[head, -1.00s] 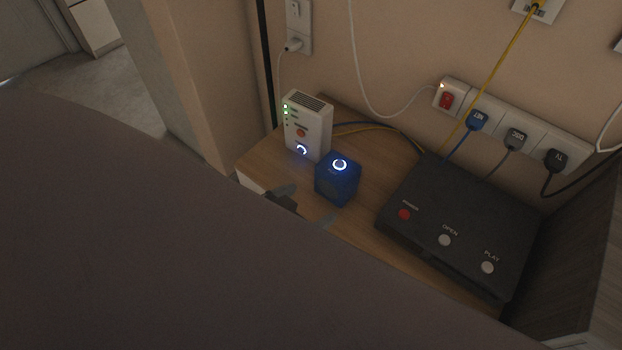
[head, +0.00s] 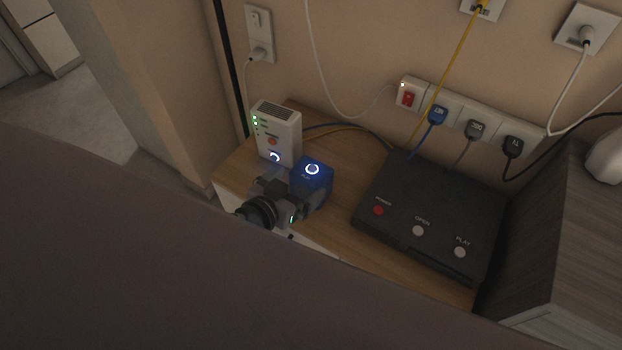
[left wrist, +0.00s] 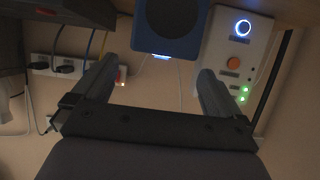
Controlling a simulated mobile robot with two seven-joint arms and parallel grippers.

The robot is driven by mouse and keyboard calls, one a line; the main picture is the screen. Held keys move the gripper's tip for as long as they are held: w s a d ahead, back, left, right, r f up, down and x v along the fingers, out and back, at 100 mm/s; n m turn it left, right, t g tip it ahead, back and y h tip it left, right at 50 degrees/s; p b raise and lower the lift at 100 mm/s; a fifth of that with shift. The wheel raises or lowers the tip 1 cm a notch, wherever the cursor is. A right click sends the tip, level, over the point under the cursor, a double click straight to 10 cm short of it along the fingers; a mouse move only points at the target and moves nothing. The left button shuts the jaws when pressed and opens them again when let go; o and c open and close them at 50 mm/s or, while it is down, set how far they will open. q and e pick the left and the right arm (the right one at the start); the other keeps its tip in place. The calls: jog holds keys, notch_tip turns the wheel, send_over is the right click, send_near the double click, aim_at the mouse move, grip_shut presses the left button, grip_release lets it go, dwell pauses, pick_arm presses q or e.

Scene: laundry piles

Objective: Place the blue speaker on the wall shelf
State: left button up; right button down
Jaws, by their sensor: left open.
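The blue speaker (head: 314,173), a small cube with a glowing white ring on top, stands on the wooden cabinet top (head: 345,238), beside the white router. My left gripper (head: 296,188) is open at the near side of the speaker, with its fingers pointing at it and partly hiding its lower front. In the left wrist view, the speaker (left wrist: 170,30) shows at the top, ahead of and between the two open fingers (left wrist: 158,78). I cannot tell whether either finger touches it. No wall shelf can be made out. My right gripper is not in view.
The white router (head: 279,135) stands close behind and left of the speaker. A black box with buttons (head: 430,213) lies to the right. Cables run to the wall sockets (head: 470,125) behind. A grey wooden unit (head: 567,250) stands at the far right.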

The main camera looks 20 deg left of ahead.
aim_at(310, 172)
pick_arm(q)
jog(key=shift+w+f, duration=0.15)
jog(key=shift+w, duration=0.6)
jog(key=x, duration=0.5)
jog(key=shift+b, duration=0.3)
jog(key=shift+w+f, duration=0.2)
jog(key=shift+w, duration=0.2)
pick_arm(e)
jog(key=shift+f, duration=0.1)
pick_arm(q)
jog(key=shift+c, duration=0.3)
